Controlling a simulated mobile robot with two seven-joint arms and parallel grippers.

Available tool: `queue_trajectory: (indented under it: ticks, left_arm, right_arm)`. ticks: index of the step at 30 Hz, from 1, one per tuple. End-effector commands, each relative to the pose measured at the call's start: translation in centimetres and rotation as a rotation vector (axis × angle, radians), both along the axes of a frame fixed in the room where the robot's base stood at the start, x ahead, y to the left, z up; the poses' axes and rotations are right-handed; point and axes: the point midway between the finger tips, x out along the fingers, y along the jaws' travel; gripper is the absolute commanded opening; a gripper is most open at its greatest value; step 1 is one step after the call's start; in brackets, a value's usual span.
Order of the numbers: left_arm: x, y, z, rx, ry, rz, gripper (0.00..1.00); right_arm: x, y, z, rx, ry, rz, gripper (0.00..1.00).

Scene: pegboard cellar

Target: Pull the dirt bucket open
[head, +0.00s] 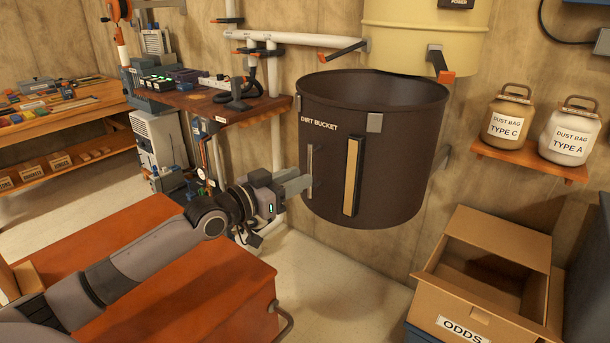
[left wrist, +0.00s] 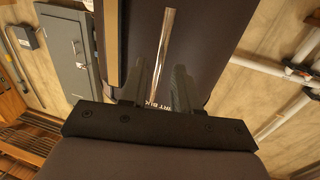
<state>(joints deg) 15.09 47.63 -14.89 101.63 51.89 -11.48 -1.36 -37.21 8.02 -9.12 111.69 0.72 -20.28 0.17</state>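The dirt bucket (head: 400,190) is a large dark brown drum below the cream cylinder, labelled "DIRT BUCKET". A thin vertical metal handle (head: 310,165) is on its left front, left of a yellowish upright strip (head: 352,177). My left gripper (head: 307,182) is at the handle's lower part. In the left wrist view, the left gripper's fingers (left wrist: 162,88) are apart, with the shiny handle (left wrist: 167,40) showing between them and gaps on both sides. Whether a finger touches the handle I cannot tell. My right gripper is not in view.
A cream cylinder (head: 425,35) hangs above the bucket. A small shelf (head: 215,103) with tools is to the left. An open cardboard box (head: 485,275) stands below right. A red cabinet (head: 180,285) is under my left arm. Bare floor (head: 340,280) lies below the bucket.

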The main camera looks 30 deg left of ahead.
Motion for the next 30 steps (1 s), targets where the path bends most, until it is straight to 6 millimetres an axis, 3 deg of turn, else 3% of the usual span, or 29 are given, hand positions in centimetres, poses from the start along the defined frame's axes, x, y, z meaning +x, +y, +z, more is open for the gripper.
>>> queue_trajectory:
  ticks: [9, 30]
  left_arm:
    - [-2.4, 0.8, 0.0, 0.001, 0.001, 0.0, 0.31]
    - [-2.8, 0.7, -0.5, 0.001, 0.008, -0.001, 0.31]
  right_arm:
    - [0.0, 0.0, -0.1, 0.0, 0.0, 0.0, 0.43]
    - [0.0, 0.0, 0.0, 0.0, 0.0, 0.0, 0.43]
